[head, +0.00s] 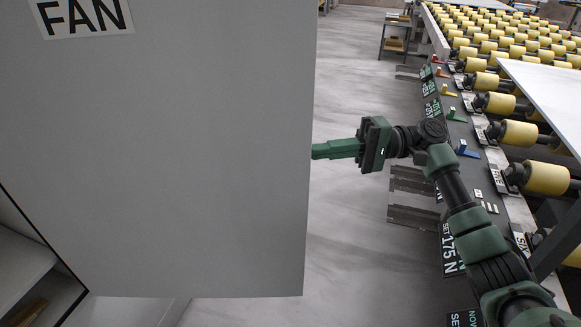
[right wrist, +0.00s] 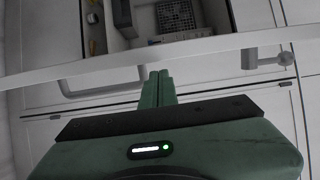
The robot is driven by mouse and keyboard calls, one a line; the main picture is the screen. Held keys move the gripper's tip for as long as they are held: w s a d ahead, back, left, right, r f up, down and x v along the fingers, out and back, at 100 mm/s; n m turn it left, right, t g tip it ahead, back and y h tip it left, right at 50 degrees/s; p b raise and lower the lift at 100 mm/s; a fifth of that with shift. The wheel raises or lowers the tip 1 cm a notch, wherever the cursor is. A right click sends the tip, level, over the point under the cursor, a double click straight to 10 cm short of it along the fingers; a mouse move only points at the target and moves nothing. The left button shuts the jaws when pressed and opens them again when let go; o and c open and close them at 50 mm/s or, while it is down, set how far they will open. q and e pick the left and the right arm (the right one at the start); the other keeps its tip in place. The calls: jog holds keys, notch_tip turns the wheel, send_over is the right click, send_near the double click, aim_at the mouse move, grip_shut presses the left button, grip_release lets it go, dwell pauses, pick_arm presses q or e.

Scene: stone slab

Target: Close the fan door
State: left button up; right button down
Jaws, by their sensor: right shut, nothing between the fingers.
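The fan door (head: 170,150) is a large grey panel with a FAN label (head: 82,15) at its top left. It stands open and fills the left half of the head view. My right gripper (head: 318,150) is shut and empty, its fingertips at the door's right edge; I cannot tell whether they touch. In the right wrist view the shut fingers (right wrist: 158,80) point at the pale door edge (right wrist: 200,48), with an open compartment (right wrist: 160,22) beyond it. My left gripper is not in view.
A roller conveyor (head: 500,104) with yellow rollers and a white slab (head: 545,90) runs along the right. Coloured levers (head: 467,149) line its near side. A small cart (head: 396,40) stands far back. The grey floor (head: 350,250) between door and conveyor is mostly clear.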

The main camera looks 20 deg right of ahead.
aim_at(275, 169)
jog(key=a+p, duration=0.1)
jog(key=a, duration=0.2)
jog(key=a+p, duration=0.1)
jog(key=a, duration=0.2)
jog(key=w+a+p, duration=0.1)
jog(key=a, duration=0.2)
jog(key=shift+a+r, duration=0.15)
jog(key=shift+a, duration=0.15)
jog(key=s+p, duration=0.1)
jog(key=s+a+p, duration=0.1)
jog(key=s, duration=0.1)
jog(key=shift+s, duration=0.5)
jog(key=shift+f, duration=0.2)
jog(key=shift+w+a, duration=0.1)
jog(key=shift+w, duration=0.05)
